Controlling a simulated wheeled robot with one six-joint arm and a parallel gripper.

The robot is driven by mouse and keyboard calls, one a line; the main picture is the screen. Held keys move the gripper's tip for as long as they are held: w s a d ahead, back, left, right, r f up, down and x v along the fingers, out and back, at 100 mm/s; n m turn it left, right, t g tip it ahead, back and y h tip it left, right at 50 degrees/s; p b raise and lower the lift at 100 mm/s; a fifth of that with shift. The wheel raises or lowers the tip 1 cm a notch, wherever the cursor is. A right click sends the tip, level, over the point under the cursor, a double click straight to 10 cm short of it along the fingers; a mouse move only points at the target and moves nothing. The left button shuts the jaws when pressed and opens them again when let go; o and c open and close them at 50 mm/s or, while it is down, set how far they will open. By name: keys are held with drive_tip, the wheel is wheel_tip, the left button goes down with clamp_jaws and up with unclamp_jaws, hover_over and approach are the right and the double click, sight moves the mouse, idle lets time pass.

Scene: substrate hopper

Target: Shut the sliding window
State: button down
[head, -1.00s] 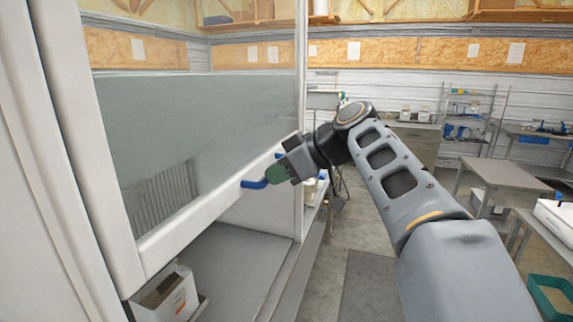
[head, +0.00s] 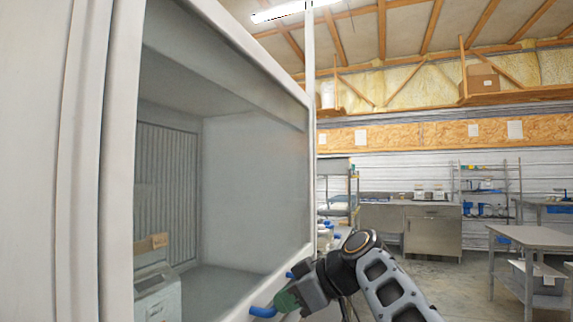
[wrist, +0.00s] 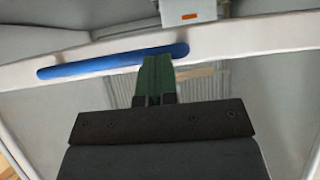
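The sliding window (head: 250,190) is a large glass pane in a white frame at the left of the head view. Its white bottom rail (head: 262,292) is near the lower picture edge, so the gap beneath it is cut off. A blue bar handle (head: 262,312) sits on that rail; it also crosses the wrist view (wrist: 110,64).
A white box-like device (head: 158,295) stands behind the glass at lower left. A metal table (head: 525,237) and a shelf rack (head: 485,190) stand far off at the right. The floor (head: 470,285) between shows clear.

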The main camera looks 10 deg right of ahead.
wheel_tip(320, 180, down, 12)
drive_tip(key=b, duration=0.9)
drive_tip(key=shift+a+f, duration=0.15)
drive_tip(key=shift+f, duration=0.1)
drive_tip(key=shift+w, duration=0.1)
